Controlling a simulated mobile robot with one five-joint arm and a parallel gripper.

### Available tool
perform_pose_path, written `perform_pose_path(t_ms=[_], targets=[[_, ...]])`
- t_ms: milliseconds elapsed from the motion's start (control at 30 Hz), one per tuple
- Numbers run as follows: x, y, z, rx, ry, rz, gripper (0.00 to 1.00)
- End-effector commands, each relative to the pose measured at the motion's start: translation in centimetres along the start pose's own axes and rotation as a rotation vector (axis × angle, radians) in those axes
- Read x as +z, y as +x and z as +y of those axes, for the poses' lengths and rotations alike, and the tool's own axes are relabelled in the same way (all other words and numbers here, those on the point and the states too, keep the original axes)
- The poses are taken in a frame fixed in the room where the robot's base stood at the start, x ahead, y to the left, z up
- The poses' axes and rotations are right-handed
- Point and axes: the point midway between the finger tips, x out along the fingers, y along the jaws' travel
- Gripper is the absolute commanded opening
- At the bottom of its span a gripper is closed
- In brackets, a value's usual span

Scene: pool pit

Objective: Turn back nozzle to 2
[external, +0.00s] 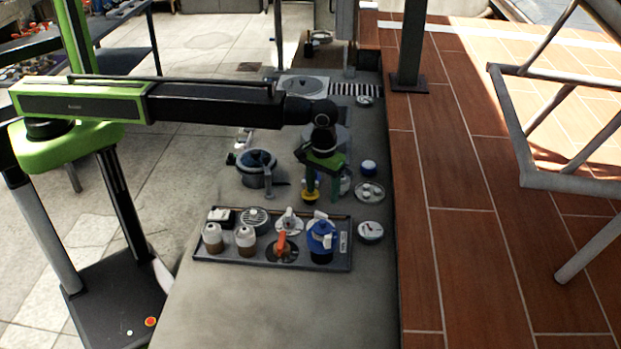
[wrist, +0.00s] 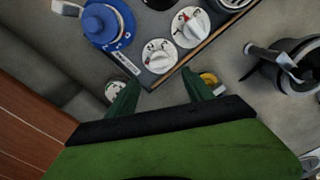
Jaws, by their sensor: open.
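My gripper (external: 322,183) hangs over the grey counter, just behind the panel tray. Its two green fingers are apart and empty; in the wrist view (wrist: 160,96) they show beside the tray's edge. A white dial (wrist: 160,57) lies at that edge, nearest the fingers. A second white dial (wrist: 190,27) with a red pointer sits beside it. In the external view a white dial (external: 289,222) stands at the tray's back edge. I cannot tell which part is the back nozzle, and the dials' markings are too small to read surely. The fingers touch neither dial.
The tray (external: 215,263) also holds a blue valve (external: 321,238), an orange handle (external: 282,243) and two bottles (external: 213,237). A yellow piece (wrist: 209,78) is by one finger. A pot (external: 257,163) stands left, a gauge (external: 370,231) right. The front counter is clear.

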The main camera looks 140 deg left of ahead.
Motion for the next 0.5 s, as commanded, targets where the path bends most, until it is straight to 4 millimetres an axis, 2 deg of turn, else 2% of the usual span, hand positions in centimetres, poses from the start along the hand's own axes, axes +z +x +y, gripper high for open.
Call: perform_pose_path(t_ms=[33, 233, 367, 500], targets=[[0.0, 2.2, 0.0, 0.000, 0.000, 0.000, 0.60], [0.0, 6.1, 0.0, 0.000, 0.000, 0.000, 0.60], [0.0, 7.7, 0.0, 0.000, 0.000, 0.000, 0.60], [0.0, 7.9, 0.0, 0.000, 0.000, 0.000, 0.60]])
